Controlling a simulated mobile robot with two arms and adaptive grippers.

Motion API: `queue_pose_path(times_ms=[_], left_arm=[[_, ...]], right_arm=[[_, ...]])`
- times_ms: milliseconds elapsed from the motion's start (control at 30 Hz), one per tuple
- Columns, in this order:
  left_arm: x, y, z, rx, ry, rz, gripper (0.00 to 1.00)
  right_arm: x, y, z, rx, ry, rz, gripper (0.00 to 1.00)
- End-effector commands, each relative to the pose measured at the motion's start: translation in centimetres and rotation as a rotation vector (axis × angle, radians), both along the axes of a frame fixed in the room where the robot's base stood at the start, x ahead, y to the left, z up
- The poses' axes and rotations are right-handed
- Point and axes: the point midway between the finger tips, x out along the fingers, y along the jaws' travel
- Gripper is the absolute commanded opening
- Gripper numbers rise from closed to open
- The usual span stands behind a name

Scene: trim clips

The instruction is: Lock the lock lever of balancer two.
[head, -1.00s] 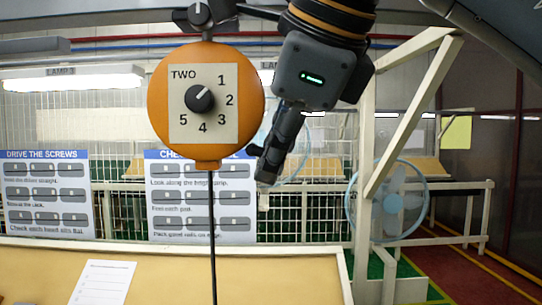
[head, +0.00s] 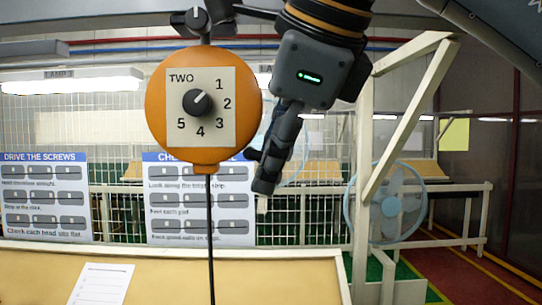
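Balancer two (head: 160,118) is an orange round housing left of centre in the head view. Its pale plate reads TWO, with numbers 1 to 5 around a black knob (head: 197,103) whose mark points up and right. A dark cord hangs straight down from it. A grey hanger (head: 198,22) holds it from above, and a dark bar (head: 256,12) runs right from there. I cannot tell whether this bar is the lock lever. My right gripper (head: 262,172) is just right of the housing, fingers pointing down, seen edge-on; their opening is unclear. My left gripper is out of view.
A tan table (head: 250,268) with a white sheet (head: 101,284) lies below. Two instruction boards (head: 44,198) stand behind it, before a wire mesh fence. A cream post with a slanted brace (head: 362,190) and a blue fan (head: 388,205) stand at right.

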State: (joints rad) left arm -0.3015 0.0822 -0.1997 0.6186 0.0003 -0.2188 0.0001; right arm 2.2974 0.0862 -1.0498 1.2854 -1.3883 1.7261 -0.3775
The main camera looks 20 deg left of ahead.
Motion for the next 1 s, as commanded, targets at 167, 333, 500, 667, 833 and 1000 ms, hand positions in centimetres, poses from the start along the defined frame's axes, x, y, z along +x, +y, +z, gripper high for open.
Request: queue_pose_path(times_ms=[167,333,500,667,833,1000], left_arm=[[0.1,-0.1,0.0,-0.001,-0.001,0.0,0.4],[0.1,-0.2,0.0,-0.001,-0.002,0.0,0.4],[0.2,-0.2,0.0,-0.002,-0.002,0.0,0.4],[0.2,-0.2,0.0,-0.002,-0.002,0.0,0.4],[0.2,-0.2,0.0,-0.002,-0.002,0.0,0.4],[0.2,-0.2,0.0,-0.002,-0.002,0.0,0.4]], right_arm=[[-1.2,-1.0,2.0,0.004,-0.003,0.0,0.33],[-2.9,-2.6,5.0,0.005,-0.003,-0.001,0.33],[-4.4,-3.9,7.5,0.004,-0.003,0.0,0.33],[-5.2,-4.7,8.9,0.004,-0.003,-0.002,0.33],[-5.4,-5.0,9.4,0.003,-0.001,0.0,0.33],[-5.4,-5.0,9.3,0.003,-0.001,0.0,0.33]])
